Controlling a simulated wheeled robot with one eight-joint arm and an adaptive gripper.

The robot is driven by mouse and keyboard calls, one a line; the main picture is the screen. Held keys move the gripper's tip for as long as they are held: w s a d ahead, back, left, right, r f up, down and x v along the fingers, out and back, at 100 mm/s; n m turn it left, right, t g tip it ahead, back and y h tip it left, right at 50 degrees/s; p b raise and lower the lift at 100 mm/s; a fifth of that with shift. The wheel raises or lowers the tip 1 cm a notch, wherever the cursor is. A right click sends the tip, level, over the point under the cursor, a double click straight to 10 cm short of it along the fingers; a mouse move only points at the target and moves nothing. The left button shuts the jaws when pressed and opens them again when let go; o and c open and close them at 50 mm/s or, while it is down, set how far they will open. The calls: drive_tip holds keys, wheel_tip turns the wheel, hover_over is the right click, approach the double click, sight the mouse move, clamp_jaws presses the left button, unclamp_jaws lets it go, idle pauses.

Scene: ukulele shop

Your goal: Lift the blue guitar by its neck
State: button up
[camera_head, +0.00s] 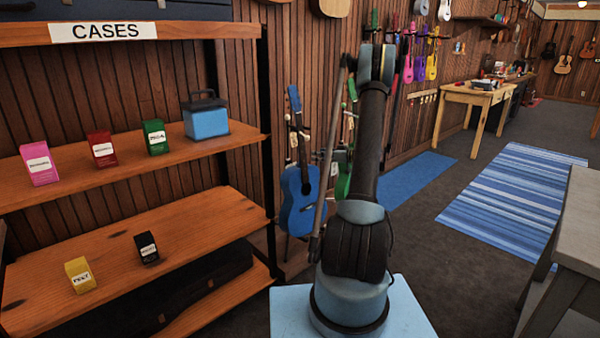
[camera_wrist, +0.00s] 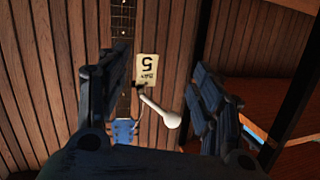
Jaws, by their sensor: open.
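The blue guitar (camera_head: 302,205) stands upright against the wood-panelled wall in the head view, beside the shelf, its neck pointing up. In the wrist view its dark fretted neck (camera_wrist: 122,98) runs vertically at left of centre, partly covered by the left finger. Its blue headstock (camera_wrist: 124,131) shows below, so this view looks upside down. My gripper (camera_wrist: 163,72) is open, its two dark fingers spread wide, with nothing visibly clasped. The neck lies near the left finger; whether they touch is unclear. My arm hides the gripper in the head view.
A pale tag (camera_wrist: 146,68) and a white rounded hanger part (camera_wrist: 160,110) sit beside the neck, between the fingers. A wooden shelf (camera_head: 150,232) with small boxes stands left of the guitar. A green guitar (camera_head: 343,180) is close on its right, partly hidden by my arm.

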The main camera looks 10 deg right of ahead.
drive_tip(key=t+y, duration=0.1)
drive_tip(key=t, duration=0.1)
approach(303, 155)
drive_tip(key=shift+n, duration=0.4)
drive_tip(key=x, duration=0.2)
drive_tip(key=f+x, duration=0.1)
drive_tip(key=x, duration=0.2)
drive_tip(key=shift+w, duration=0.1)
drive_tip(key=shift+r+x, duration=0.2)
drive_tip(key=shift+x, duration=1.15)
drive_tip(key=shift+r+x, duration=0.15)
drive_tip(key=shift+x, duration=1.2)
clamp_jaws()
